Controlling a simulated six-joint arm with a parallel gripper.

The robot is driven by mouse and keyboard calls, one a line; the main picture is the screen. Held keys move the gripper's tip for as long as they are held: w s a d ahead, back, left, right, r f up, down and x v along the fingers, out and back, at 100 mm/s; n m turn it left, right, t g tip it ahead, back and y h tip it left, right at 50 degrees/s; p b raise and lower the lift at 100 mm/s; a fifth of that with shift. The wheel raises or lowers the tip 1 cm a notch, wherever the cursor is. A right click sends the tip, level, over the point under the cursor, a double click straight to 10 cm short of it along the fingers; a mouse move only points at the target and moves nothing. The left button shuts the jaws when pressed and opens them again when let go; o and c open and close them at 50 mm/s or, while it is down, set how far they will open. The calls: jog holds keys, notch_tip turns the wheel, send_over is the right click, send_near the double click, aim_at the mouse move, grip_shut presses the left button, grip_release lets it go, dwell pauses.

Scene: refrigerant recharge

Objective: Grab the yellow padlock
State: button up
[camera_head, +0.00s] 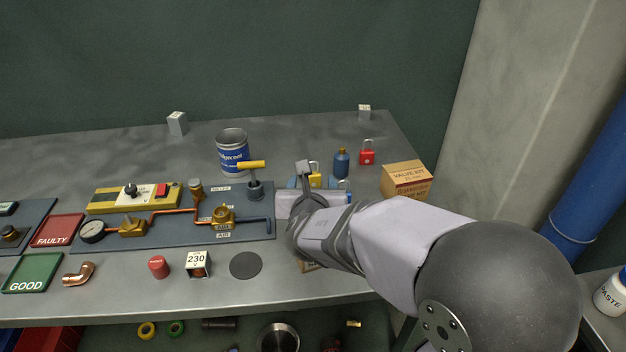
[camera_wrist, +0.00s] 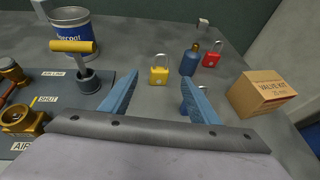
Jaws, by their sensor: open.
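The yellow padlock (camera_wrist: 159,76) stands upright on the grey bench with its shackle on top. In the wrist view it shows beyond and between my two blue fingertips, apart from both. In the head view the padlock (camera_head: 315,181) is partly hidden behind my gripper (camera_head: 312,186). My gripper (camera_wrist: 160,84) is open and empty, pointing toward the padlock.
A blue bottle (camera_wrist: 190,60) and a red padlock (camera_wrist: 211,54) stand to the right of the yellow padlock. A shackled item, apparently blue, is partly hidden by my right finger. A cardboard box (camera_wrist: 262,92) stands farther right. A yellow-handled valve (camera_wrist: 73,47) and can (camera_head: 232,152) stand left.

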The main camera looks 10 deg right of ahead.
jog(key=shift+p+x, duration=0.3)
jog(key=shift+x, duration=3.35)
jog(key=shift+c, duration=0.5)
jog(key=c, duration=1.1)
